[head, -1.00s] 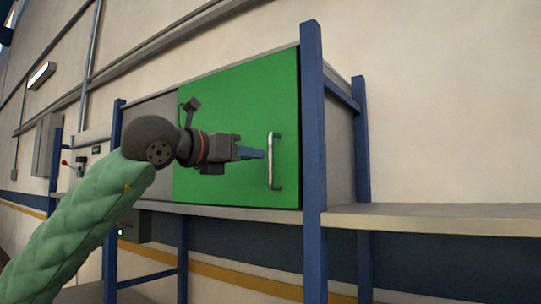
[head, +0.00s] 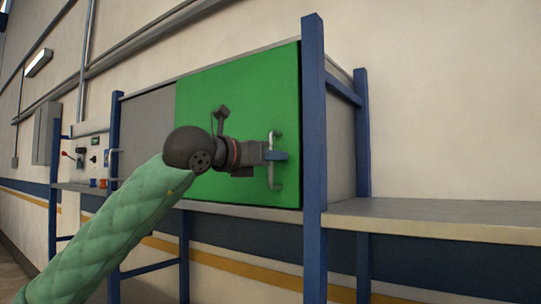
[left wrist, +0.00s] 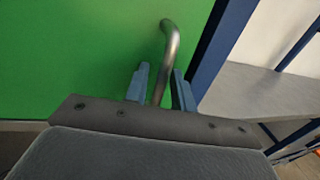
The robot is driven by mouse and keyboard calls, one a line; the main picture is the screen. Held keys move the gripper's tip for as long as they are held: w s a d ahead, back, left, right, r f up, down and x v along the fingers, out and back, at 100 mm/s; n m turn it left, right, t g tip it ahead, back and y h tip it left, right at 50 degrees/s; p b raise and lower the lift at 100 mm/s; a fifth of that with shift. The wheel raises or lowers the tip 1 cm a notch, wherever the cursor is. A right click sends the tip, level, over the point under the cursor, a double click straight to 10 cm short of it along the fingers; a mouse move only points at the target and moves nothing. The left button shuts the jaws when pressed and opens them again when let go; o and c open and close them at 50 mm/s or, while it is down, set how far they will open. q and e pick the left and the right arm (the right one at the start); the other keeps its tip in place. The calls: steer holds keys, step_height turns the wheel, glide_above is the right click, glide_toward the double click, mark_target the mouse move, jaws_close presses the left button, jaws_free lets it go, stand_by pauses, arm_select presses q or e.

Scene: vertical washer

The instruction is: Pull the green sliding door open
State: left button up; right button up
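The green sliding door (head: 240,90) covers the right part of a cabinet. Its upright metal handle (head: 271,181) is near its right edge. My left gripper (head: 281,156) is at the handle's middle. In the left wrist view, the two blue-grey fingers of the left gripper (left wrist: 160,70) stand on either side of the handle (left wrist: 170,45), with small gaps showing, so it is open around the bar. The green door (left wrist: 80,50) fills the left of that view. My right gripper is not in view.
A blue post (head: 314,160) stands just right of the door. A grey panel (head: 148,135) shows left of the door. An empty shelf (head: 430,215) extends right. A panel with switches (head: 95,155) is at far left.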

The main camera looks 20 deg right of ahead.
arm_select(q)
jaws_close()
steer(key=shift+w+a, duration=0.1)
